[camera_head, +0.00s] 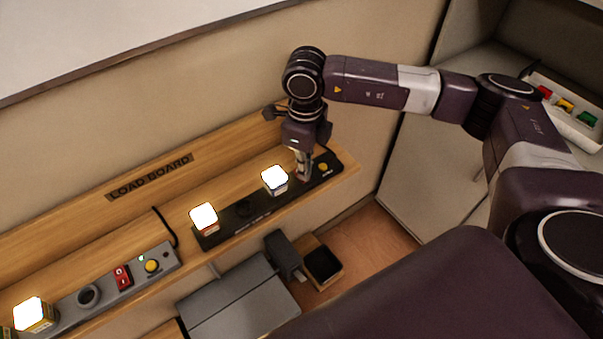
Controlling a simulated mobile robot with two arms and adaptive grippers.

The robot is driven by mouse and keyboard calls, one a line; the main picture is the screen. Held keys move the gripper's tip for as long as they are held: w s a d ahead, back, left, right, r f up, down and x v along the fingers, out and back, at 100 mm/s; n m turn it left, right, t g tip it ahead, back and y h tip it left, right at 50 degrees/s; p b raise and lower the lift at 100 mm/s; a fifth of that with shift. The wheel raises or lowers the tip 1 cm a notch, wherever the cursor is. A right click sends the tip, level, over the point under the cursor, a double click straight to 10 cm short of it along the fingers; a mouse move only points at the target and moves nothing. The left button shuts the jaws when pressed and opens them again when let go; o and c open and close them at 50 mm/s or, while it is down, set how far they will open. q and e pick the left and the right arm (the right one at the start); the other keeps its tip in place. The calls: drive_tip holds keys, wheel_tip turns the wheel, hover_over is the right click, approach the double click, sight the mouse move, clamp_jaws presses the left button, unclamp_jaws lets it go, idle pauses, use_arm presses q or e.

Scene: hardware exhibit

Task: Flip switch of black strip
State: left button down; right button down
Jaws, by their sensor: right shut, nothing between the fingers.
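The black strip (240,222) lies on the wooden shelf of the load board, running up to the right. Two lit white cubes stand on it, one near its left end (204,217) and one right of its middle (274,180). A yellow round button (323,167) shows near its right end. My right gripper (303,178) is shut and points down onto the strip between the right cube and the yellow button. Its fingers hide the part of the strip beneath them, and the switch is not visible there. My left gripper is not in view.
A grey strip (110,291) with a red switch (122,276), a yellow button (152,266) and a lit cube (34,313) lies lower left. Grey boxes (240,300) stand below the shelf. A tray with coloured pieces (565,110) is at far right.

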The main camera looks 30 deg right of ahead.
drive_tip(key=shift+r, duration=0.1)
drive_tip(key=shift+r+p, duration=1.9)
drive_tip(key=shift+r, duration=1.5)
